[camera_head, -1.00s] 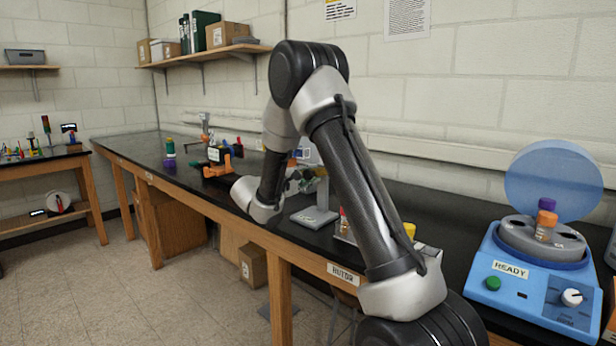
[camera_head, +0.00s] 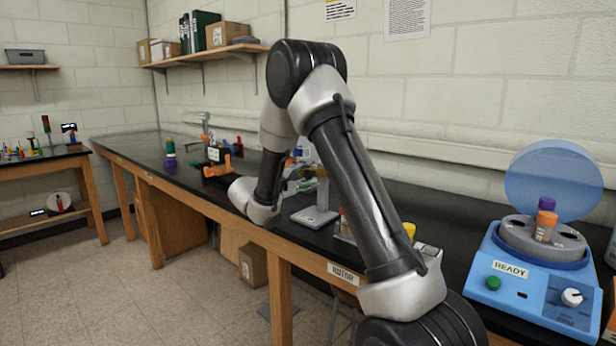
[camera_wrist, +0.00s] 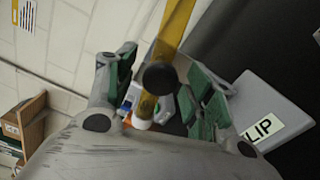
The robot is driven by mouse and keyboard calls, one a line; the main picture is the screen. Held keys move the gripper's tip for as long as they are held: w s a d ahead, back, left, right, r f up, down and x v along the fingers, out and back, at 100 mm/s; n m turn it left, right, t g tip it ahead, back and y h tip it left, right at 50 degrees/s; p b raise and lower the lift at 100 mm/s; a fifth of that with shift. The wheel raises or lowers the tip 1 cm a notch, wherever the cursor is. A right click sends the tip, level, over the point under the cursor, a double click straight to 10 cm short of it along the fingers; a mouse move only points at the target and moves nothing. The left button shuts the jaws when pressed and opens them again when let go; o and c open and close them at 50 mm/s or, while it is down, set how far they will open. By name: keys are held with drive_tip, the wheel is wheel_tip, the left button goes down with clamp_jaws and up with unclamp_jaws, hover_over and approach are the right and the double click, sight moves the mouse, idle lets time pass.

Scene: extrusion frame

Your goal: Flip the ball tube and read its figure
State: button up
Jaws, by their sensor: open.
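The ball tube (camera_wrist: 176,28) is a long yellow tube that runs down the middle of the wrist view, with a round black piece (camera_wrist: 160,78) across it and a white lower end. It also shows in the head view (camera_head: 322,190), small, pale yellow and upright. Its grey base plate (camera_wrist: 262,98) has a label reading "LIP", cut off at its left; the base shows on the bench in the head view (camera_head: 314,216). My gripper (camera_wrist: 163,72) is open, its green pads apart on either side of the tube in the picture. Contact cannot be told. No figure is readable.
The black bench (camera_head: 450,215) runs along the wall. A blue centrifuge (camera_head: 520,285) marked "READY" stands at right with its lid up. An orange device (camera_head: 215,168) and a green-and-purple item (camera_head: 169,152) stand farther left. A yellow-capped item (camera_head: 409,229) is close behind my arm.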

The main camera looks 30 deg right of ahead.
drive_tip(key=v, duration=1.1)
drive_tip(key=shift+a, duration=0.1)
drive_tip(key=x, duration=1.1)
drive_tip(key=shift+d, duration=0.4)
clamp_jaws()
